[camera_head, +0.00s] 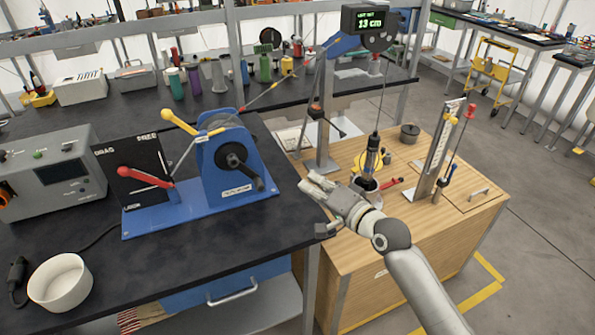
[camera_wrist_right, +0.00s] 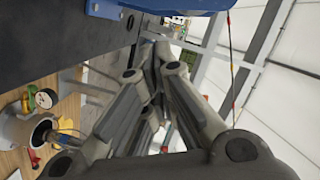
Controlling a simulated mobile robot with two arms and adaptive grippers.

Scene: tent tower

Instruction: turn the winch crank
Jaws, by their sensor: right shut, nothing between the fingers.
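The blue winch (camera_head: 218,152) stands on a blue base plate on the black bench. Its black crank (camera_head: 240,165) is on the side facing me, with the handle end low and to the right. My right gripper (camera_head: 308,184) is shut and empty, to the right of the crank and apart from it, near the bench's right edge. In the right wrist view, the closed fingers (camera_wrist_right: 150,58) point toward the bench, and a blue part (camera_wrist_right: 150,6) shows at the top edge. My left gripper is not in view.
A black panel with a red lever (camera_head: 145,177) and a yellow lever (camera_head: 178,122) are beside the winch. A display (camera_head: 370,19) reads 13 cm above the wooden cabinet (camera_head: 460,222). A white bowl (camera_head: 60,290) sits front left. The bench front is mostly clear.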

